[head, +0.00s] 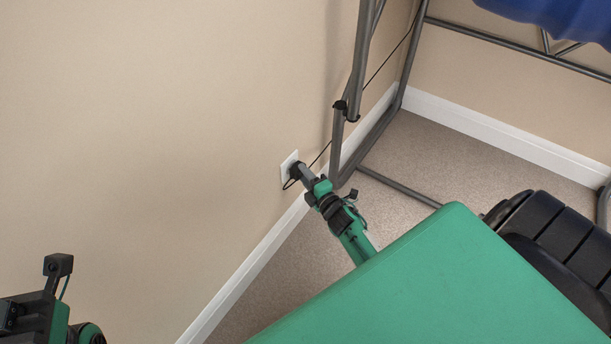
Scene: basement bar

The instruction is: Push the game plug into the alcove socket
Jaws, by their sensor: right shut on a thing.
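The alcove socket (286,171) is a small white wall plate low on the beige wall, just above the baseboard. The game plug (295,171) is small and black and sits against the plate's face. My right gripper (303,173) is shut on it. Its fingers partly hide the plug, so I cannot tell how deep the pins are in. A thin black cord (320,154) loops below the plug and runs up to the right, past the metal frame. My left arm shows at the lower left, but I cannot make out its fingertips.
A grey tubular metal frame (362,55) stands just right of the socket, close to my right gripper. A blue thing (560,14) hangs at its top right. White baseboard (250,267) runs along the wall. Carpet (460,165) is bare inside the frame.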

